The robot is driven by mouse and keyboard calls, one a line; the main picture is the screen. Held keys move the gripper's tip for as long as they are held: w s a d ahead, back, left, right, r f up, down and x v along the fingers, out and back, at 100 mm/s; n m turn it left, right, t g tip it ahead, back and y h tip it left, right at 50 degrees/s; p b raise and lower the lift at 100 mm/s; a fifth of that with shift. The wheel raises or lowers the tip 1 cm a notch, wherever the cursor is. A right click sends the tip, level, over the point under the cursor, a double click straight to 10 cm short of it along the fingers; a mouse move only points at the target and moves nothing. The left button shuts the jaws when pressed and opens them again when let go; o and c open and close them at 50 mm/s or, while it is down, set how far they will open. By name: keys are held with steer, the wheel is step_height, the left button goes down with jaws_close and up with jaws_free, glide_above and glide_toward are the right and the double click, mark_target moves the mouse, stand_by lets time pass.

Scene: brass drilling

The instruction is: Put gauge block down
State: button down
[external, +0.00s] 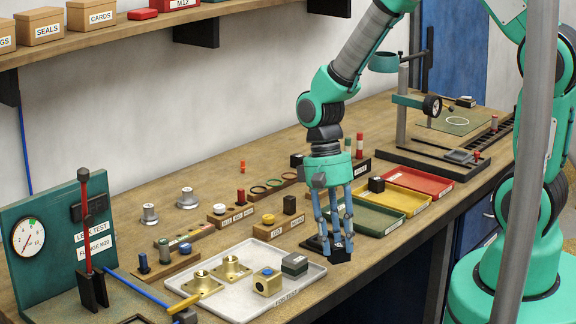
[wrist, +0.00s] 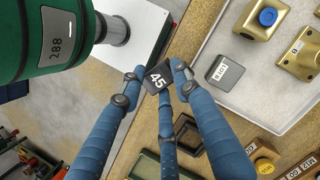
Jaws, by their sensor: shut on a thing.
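The gauge block, a small dark block marked "45" (wrist: 158,78), is pinched between the blue fingertips of my gripper (wrist: 160,88) in the wrist view. In the external view my gripper (external: 336,240) points down near the front edge of the bench, right of the grey tray (external: 228,307). The dark block (external: 338,253) shows at its fingertips, partly covered by them. I cannot tell whether its underside touches anything.
The tray holds brass flanges (external: 230,268), a brass block with a blue button (external: 267,281) and a dark grey block (external: 294,264). A green tray (external: 360,222) lies right of my gripper. Wooden holders (external: 279,227) stand behind. The leak test stand (external: 62,240) is at left.

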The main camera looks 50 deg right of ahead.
steer(key=s+a+n, duration=0.2)
steer(key=a, duration=0.5)
steer(key=s+a+n+h, duration=0.1)
steer(key=s+a+n, duration=0.2)
steer(key=a, duration=0.4)
steer(key=shift+r+h+p, duration=0.15)
steer(key=shift+h+p, duration=0.15)
steer(key=shift+w+a, duration=0.1)
steer(key=b, duration=0.2)
glide_above(243, 306)
steer(key=shift+w+f, duration=0.35)
steer(key=shift+f, duration=0.35)
steer(key=shift+w, duration=0.2)
steer(key=shift+w+f, duration=0.15)
steer(key=shift+f, duration=1.65)
